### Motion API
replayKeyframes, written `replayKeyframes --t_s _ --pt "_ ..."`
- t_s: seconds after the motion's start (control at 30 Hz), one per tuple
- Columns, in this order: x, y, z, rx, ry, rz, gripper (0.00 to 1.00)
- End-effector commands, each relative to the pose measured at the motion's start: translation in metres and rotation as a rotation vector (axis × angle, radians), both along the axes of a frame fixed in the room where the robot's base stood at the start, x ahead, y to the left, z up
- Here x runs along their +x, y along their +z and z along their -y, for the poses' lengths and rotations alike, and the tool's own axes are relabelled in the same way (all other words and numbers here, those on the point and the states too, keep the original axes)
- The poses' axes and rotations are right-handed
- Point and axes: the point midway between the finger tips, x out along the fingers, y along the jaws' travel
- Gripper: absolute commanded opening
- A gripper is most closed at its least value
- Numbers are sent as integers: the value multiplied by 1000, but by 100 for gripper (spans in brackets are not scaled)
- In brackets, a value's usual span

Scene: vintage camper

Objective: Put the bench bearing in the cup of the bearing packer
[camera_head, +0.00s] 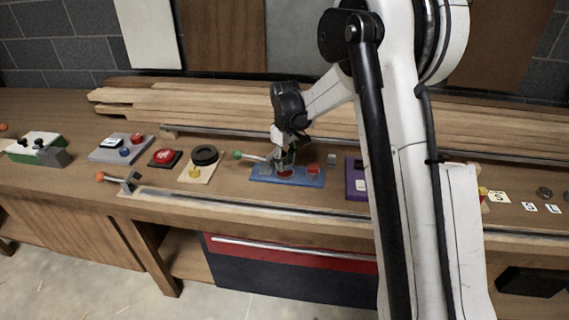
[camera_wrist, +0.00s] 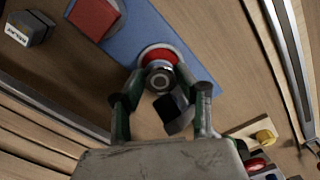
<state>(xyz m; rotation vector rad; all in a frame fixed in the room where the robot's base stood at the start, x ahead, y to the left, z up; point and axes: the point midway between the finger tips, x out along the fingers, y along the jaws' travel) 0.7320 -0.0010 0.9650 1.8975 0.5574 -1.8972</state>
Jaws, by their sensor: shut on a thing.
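The bearing packer is a blue base (camera_head: 300,181) with a round red cup, a red square block (camera_head: 313,170) and a lever with a green knob (camera_head: 237,155). In the wrist view the blue base (camera_wrist: 140,38) lies ahead, with the red cup (camera_wrist: 158,51) near its edge. A small grey ring, the bench bearing (camera_wrist: 160,78), overlaps the cup's near side in that view. My gripper (camera_head: 286,164) points down over the cup and is shut on the bearing. I cannot tell whether the bearing touches the cup.
A grey block (camera_head: 331,159) stands behind the packer, and a purple device (camera_head: 355,178) stands to its right. A board with a black ring and yellow knob (camera_head: 200,165) is to the left. A metal rail (camera_head: 250,204) runs along the front edge; planks (camera_head: 200,103) lie behind.

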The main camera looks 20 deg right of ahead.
Motion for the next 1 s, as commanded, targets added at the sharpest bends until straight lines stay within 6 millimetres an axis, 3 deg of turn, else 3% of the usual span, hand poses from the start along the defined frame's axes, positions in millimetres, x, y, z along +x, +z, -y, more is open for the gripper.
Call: replayKeyframes --t_s 0.13,0.97,1.0 --pt "0 -11 0 0 -1 0 0" --pt "0 -24 0 0 -3 0 0" --pt "0 -24 0 0 -3 0 38"
